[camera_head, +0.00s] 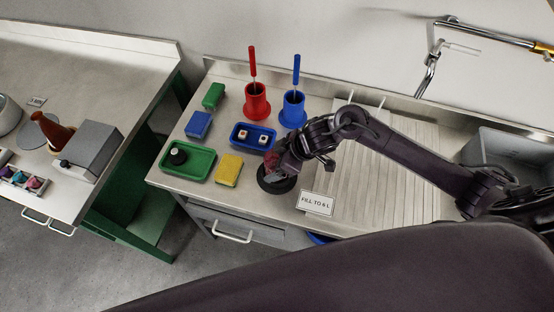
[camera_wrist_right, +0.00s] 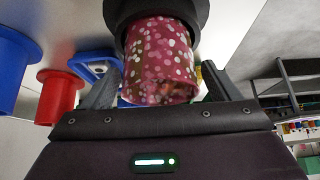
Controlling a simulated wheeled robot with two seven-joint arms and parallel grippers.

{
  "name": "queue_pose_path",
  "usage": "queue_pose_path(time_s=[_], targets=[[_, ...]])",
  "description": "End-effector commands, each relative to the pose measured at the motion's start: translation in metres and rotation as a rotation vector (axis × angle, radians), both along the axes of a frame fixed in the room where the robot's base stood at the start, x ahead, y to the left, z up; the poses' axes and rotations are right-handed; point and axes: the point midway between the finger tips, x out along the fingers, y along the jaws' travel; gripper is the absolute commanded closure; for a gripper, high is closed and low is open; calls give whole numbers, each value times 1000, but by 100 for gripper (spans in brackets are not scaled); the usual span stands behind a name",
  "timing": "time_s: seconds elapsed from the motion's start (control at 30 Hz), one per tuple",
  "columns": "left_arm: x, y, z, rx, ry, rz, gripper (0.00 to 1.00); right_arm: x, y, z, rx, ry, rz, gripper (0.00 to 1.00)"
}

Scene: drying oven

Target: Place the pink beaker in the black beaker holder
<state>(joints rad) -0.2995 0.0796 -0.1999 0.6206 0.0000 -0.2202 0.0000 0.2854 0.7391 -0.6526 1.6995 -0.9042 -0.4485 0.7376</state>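The pink beaker (camera_wrist_right: 160,62), spotted with pale dots, is between the two fingers of my right gripper (camera_wrist_right: 162,75) in the right wrist view. In the head view the beaker (camera_head: 271,158) shows small and dark, partly covered by my right gripper (camera_head: 280,161), just above the black holder (camera_head: 277,186) at the counter's front. My left gripper is not in view.
Close by on the counter are a yellow block (camera_head: 229,170), a blue tray (camera_head: 240,143), a green tray (camera_head: 187,174) and a label sign (camera_head: 316,203). Red (camera_head: 257,107) and blue (camera_head: 293,116) containers stand behind. A ribbed drainboard (camera_head: 380,185) lies to the right.

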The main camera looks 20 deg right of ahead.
Motion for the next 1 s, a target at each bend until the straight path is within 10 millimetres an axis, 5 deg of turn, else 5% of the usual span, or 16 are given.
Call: queue_pose_path(time_s=[0.33,0.8,1.0], targets=[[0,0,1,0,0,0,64,-2,-4,9,-1,-2,0,18],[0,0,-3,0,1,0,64,-30,-46,86,-3,-2,0,18],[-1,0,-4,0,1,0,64,-36,-53,102,0,0,0,18]])
